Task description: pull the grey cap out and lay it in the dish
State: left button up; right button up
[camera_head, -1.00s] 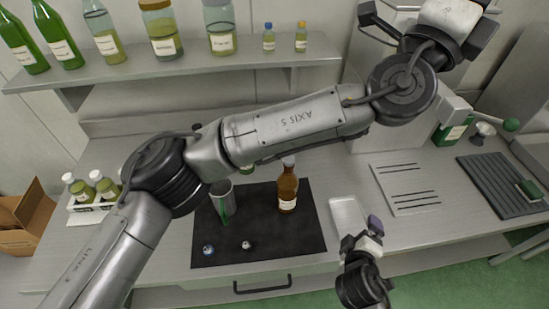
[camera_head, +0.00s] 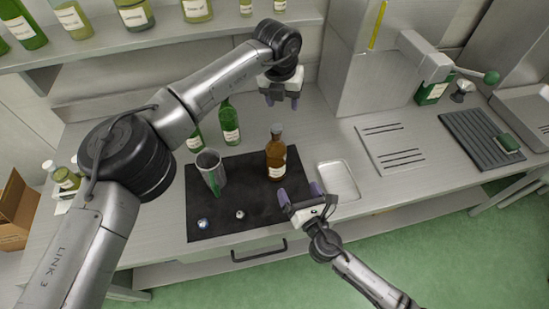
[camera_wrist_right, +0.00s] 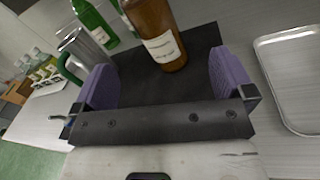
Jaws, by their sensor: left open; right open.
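The brown bottle (camera_head: 276,160) with a pale label stands upright on the dark mat. Its top end (camera_head: 277,129) is small here, and I cannot tell whether a grey cap sits in it. A shallow metal dish (camera_head: 338,178) lies empty just right of the mat. My left gripper (camera_head: 281,101) is open and empty, pointing down above and behind the bottle. My right gripper (camera_head: 300,192) is open and empty, in front of the bottle and beside the dish. In the right wrist view the bottle (camera_wrist_right: 158,35) stands beyond the open purple fingers (camera_wrist_right: 165,82), its top cut off.
A metal cup (camera_head: 210,170) with green on it stands left on the mat (camera_head: 240,190). Two small round things, one bluish (camera_head: 203,223) and one pale (camera_head: 240,214), lie at the mat's front. Green bottles (camera_head: 229,122) stand behind. A slotted plate (camera_head: 390,145) lies right of the dish.

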aim_at(280, 164)
pick_arm(q)
jog(key=shift+s+a+n+g+y, duration=0.4)
jog(key=shift+s+a+g+y, duration=0.25)
jog(key=shift+s+a, duration=0.25)
jog(key=shift+d, duration=0.1)
pick_arm(e)
jog(key=w+a+n, duration=0.1)
jog(key=w+a, duration=0.1)
jog(key=w, duration=0.2)
jog(key=w+a+n, duration=0.1)
jog(key=w+a, duration=0.1)
jog(key=w, duration=0.2)
jog(key=w+a+n+y, duration=0.1)
jog(key=w+a, duration=0.1)
jog(key=w, duration=0.2)
jog(key=shift+w+a+r, duration=0.1)
jog(key=shift+a, duration=0.1)
